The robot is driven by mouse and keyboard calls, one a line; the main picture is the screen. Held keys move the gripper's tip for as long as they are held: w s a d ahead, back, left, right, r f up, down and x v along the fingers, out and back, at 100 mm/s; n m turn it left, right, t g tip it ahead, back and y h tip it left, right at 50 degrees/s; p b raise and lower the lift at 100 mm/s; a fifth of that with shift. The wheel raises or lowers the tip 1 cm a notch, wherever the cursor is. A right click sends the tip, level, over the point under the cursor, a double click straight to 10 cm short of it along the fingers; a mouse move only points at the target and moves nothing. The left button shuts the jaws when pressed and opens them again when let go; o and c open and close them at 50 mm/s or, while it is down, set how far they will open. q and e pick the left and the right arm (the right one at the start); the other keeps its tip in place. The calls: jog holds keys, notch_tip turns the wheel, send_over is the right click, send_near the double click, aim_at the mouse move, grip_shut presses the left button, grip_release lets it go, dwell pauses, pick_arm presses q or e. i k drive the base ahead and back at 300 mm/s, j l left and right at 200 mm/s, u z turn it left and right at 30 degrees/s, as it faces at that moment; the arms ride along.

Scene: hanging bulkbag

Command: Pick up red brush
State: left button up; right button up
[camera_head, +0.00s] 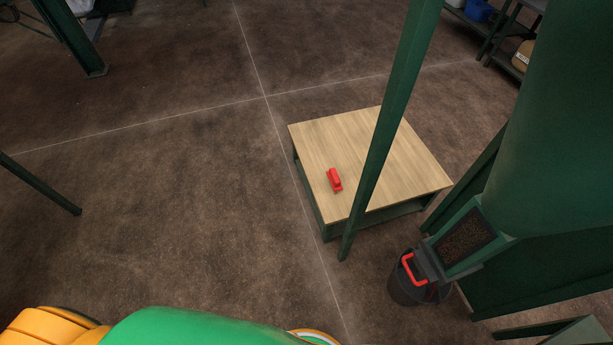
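The red brush (335,180) lies on the light wooden top of a low table (410,165), near its left edge. It is small in the head view, so its bristles cannot be made out. Neither of my grippers is in view, and nothing touches the brush.
A green post (391,110) stands in front of the table, right of the brush. A large green machine (560,170) fills the right side, with a dark bucket (407,288) and a red handle (408,268) below it. The floor left of the table is clear.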

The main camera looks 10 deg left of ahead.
aim_at(332, 176)
jog(key=i+j+z, duration=0.75)
jog(key=j, duration=0.25)
jog(key=j+z, duration=0.25)
jog(key=j, duration=0.15)
jog(key=i, duration=0.05)
